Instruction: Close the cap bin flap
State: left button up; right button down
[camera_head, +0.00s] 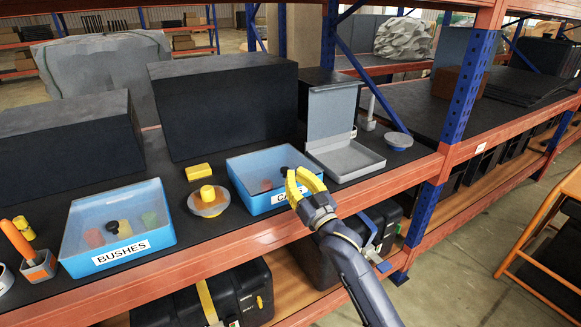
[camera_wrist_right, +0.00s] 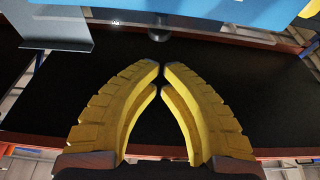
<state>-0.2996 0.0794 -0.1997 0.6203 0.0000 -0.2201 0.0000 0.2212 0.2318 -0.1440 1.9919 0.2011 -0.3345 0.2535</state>
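The cap bin (camera_head: 281,196) is a light blue open-topped-looking box in the middle of the shelf, with a white label partly hidden by my right gripper, so that only "CA" reads. A hazy, see-through sheet seems to lie across its top as the flap, with a black knob (camera_head: 284,171) near the front right; its exact angle is hard to tell. My right gripper (camera_head: 296,173) is at the bin's front right corner, close to the knob; contact cannot be told. In the right wrist view its yellow fingertips (camera_wrist_right: 161,68) nearly meet, with nothing between them. My left gripper is out of view.
Between the bins are a yellow block (camera_head: 198,171) and a round piece with a yellow top (camera_head: 208,198). A grey tray with a raised lid (camera_head: 345,158) stands just right. Large dark boxes (camera_head: 228,105) block the back.

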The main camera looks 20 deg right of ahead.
jog(key=c, duration=2.2)
grip_release()
jog(key=s+f, duration=0.1)
jog(key=s+d+f, duration=0.1)
jog(key=s+f, duration=0.1)
jog(key=shift+s, duration=0.3)
jog(key=r, duration=0.5)
jog(key=shift+s+d, duration=0.2)
jog(key=shift+d, duration=0.1)
jog(key=x, duration=1)
jog(key=shift+w+r, duration=0.1)
jog(key=shift+r, duration=0.05)
jog(key=shift+f, duration=0.75)
jog(key=shift+s+f, duration=0.2)
jog(key=shift+f, duration=1.1)
jog(key=shift+f, duration=0.1)
